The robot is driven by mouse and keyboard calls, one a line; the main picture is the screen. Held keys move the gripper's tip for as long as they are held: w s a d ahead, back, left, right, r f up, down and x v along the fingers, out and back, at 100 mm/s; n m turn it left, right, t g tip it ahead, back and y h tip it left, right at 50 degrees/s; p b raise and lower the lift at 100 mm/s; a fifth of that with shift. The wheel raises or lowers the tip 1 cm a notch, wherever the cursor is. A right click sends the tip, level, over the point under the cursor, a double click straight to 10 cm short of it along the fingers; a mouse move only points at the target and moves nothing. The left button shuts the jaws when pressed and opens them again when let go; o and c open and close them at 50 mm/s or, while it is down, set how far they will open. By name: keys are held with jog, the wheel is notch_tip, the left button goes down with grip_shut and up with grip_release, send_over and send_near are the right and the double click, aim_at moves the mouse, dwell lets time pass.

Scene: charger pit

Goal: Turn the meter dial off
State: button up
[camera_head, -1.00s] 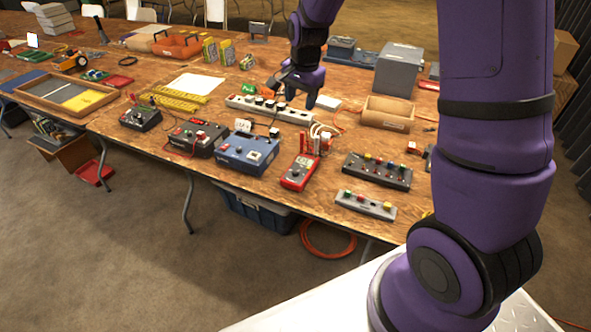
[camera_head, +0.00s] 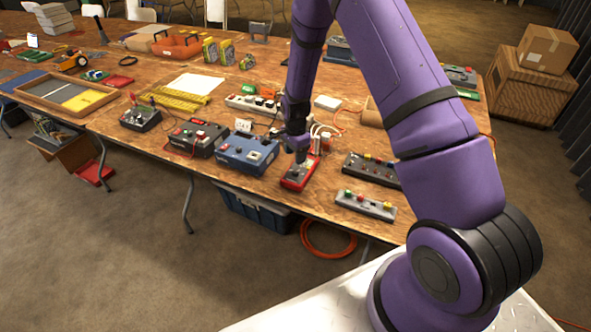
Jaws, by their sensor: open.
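The red meter (camera_head: 299,173) lies on the wooden table (camera_head: 330,212) near its front edge. Its front part shows below my gripper (camera_head: 299,155). My gripper points down over the meter's upper part and hides part of its face, including the dial area. The gripper is open with nothing seen between its fingers. I cannot tell whether the fingertips touch the dial or hover just above it.
A blue box device (camera_head: 246,153) stands left of the meter. A grey panel with coloured buttons (camera_head: 364,205) and a longer black panel (camera_head: 371,168) lie to the right. A white power strip (camera_head: 252,104) is behind, with cables near my gripper.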

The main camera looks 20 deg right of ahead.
aim_at(295, 171)
notch_tip(295, 171, down, 7)
jog(key=shift+f, duration=0.2)
dwell(0.3)
jog(key=c, duration=0.9)
